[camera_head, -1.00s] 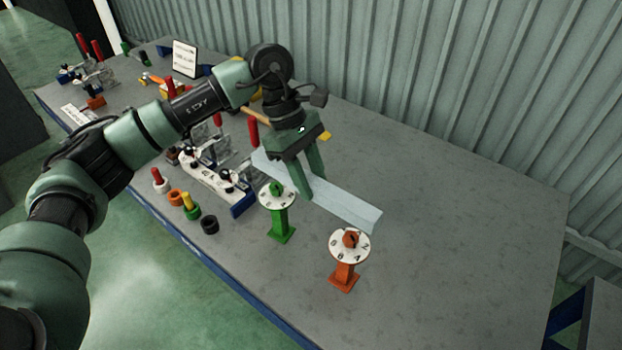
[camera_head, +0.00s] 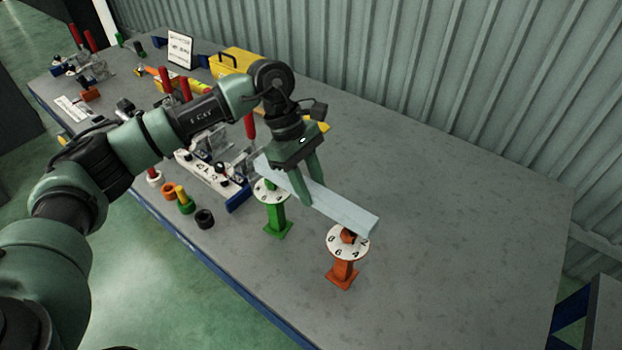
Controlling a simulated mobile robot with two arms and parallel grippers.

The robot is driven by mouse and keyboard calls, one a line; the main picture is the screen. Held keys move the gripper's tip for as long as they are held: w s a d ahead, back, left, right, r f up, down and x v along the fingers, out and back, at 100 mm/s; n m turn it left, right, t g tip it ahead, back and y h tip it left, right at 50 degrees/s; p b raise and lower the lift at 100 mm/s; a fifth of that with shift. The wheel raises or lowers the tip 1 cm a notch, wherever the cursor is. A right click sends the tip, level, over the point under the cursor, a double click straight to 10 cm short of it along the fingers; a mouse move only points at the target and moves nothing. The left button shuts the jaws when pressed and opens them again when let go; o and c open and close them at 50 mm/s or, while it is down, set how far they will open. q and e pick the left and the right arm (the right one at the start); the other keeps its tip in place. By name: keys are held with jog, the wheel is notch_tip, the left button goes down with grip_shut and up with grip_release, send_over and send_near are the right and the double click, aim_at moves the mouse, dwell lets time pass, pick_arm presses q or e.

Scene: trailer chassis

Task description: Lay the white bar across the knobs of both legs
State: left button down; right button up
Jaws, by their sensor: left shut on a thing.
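The white bar (camera_head: 340,212) is long and pale, and my left gripper (camera_head: 306,200) is shut on it near its middle. The bar slants from upper left to lower right, over or just behind the two legs. The green leg (camera_head: 276,214) has a white numbered dial; its knob (camera_head: 271,184) shows partly beside the bar. I cannot tell whether the bar touches the knobs. My right gripper is out of view.
Toggle clamps on a white and blue base (camera_head: 215,178) stand left of the legs. Small coloured cylinders (camera_head: 186,204) and a black ring (camera_head: 205,219) lie near the front edge. A yellow toolbox (camera_head: 232,60) is behind. The right part of the grey table (camera_head: 470,220) is clear.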

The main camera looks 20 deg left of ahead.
pick_arm(q)
jog(key=shift+f, duration=0.25)
jog(key=shift+f+b, duration=0.85)
jog(key=shift+b, duration=0.2)
jog(key=c, duration=0.9)
grip_release()
jog(key=shift+r, duration=0.1)
jog(key=shift+w+a+r, duration=0.15)
jog(key=shift+r, duration=0.15)
jog(key=b+v, duration=0.2)
jog(key=v, duration=0.5)
jog(key=shift+s, duration=0.25)
